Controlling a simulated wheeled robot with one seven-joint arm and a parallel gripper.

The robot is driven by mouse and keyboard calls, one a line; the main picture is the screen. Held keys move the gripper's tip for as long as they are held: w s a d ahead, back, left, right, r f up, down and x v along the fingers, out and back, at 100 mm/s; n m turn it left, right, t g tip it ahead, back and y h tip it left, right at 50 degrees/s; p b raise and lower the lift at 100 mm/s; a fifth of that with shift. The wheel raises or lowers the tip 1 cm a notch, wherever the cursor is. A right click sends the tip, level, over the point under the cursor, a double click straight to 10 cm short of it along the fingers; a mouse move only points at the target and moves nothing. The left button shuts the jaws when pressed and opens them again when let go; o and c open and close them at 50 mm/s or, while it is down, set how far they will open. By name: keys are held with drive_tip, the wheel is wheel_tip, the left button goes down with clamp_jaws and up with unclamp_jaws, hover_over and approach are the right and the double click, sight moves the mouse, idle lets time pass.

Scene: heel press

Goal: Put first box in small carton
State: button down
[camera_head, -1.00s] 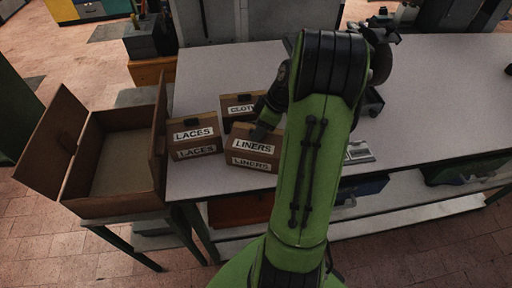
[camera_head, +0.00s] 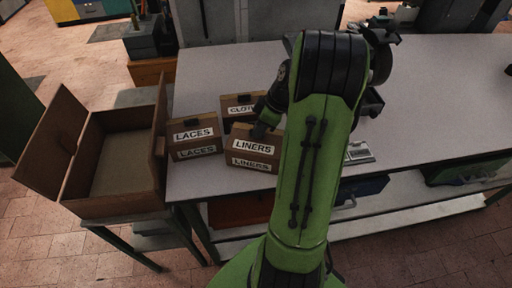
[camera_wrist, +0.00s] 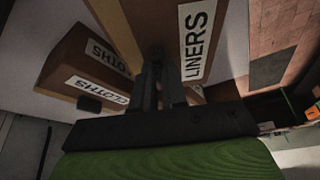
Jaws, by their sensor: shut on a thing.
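A brown box labelled LINERS (camera_head: 253,158) is at the front left of the table, and it also shows in the wrist view (camera_wrist: 162,18). My gripper (camera_head: 262,128) is shut on its upper part; the fingertips are partly hidden behind my wrist and the box. A box labelled LACES (camera_head: 195,139) stands left of it. A box labelled CLOTHS (camera_head: 238,104) stands behind it, and shows left of my fingers in the wrist view (camera_wrist: 85,70). An open brown carton (camera_head: 122,205) with raised flaps stands left of the boxes, its inside visibly empty.
The grey-white table (camera_head: 440,95) is largely clear on the right. A small metal device (camera_head: 359,152) lies right of my arm. The carton's right flap (camera_head: 160,137) stands up between the carton and the LACES box.

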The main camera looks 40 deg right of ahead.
idle(0.8)
wheel_tip(320, 180, up, 10)
drive_tip(key=p, duration=0.2)
